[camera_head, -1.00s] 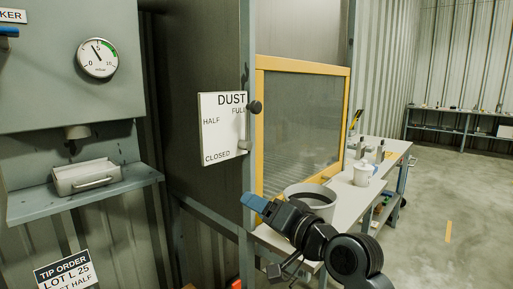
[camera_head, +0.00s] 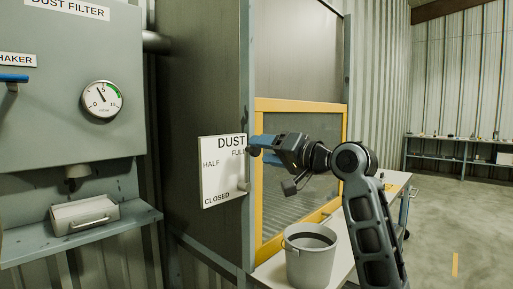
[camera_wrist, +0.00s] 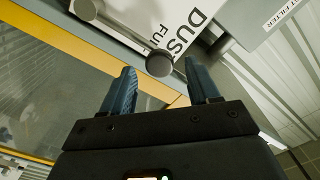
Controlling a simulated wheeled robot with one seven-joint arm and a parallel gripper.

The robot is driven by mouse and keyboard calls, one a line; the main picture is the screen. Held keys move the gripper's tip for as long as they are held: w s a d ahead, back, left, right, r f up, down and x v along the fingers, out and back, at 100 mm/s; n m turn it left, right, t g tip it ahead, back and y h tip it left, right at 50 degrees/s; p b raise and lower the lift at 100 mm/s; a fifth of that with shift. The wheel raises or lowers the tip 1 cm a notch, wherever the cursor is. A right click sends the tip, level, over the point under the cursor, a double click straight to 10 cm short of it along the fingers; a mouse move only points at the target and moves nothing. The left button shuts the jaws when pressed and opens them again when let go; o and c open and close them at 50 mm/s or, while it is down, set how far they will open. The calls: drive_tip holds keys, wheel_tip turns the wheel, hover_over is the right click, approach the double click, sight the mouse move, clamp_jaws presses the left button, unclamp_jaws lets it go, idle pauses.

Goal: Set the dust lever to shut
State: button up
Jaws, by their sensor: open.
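The dust lever's round dark knob (camera_head: 254,152) is at the right edge of the white DUST sign (camera_head: 222,172), beside the word FULL. The sign also reads HALF and, at the bottom, CLOSED. The lever's lower end (camera_head: 244,188) shows by CLOSED; most of its rod is hard to see. My gripper (camera_head: 262,152) is open at the knob, its blue fingers pointing left at the sign. In the wrist view, the knob (camera_wrist: 160,65) lies in the gap between the fingertips, at or just beyond them. Contact cannot be told.
A yellow-framed screen (camera_head: 300,104) stands behind my gripper. A grey bucket (camera_head: 310,264) stands on the bench below my arm. A dust filter box with a gauge (camera_head: 101,99) and a shelf with a metal tray (camera_head: 85,215) are at left. Open floor lies right.

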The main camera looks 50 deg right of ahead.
sight(258, 150)
drive_tip(key=shift+w+a, duration=0.1)
drive_tip(key=shift+w, duration=1.55)
clamp_jaws()
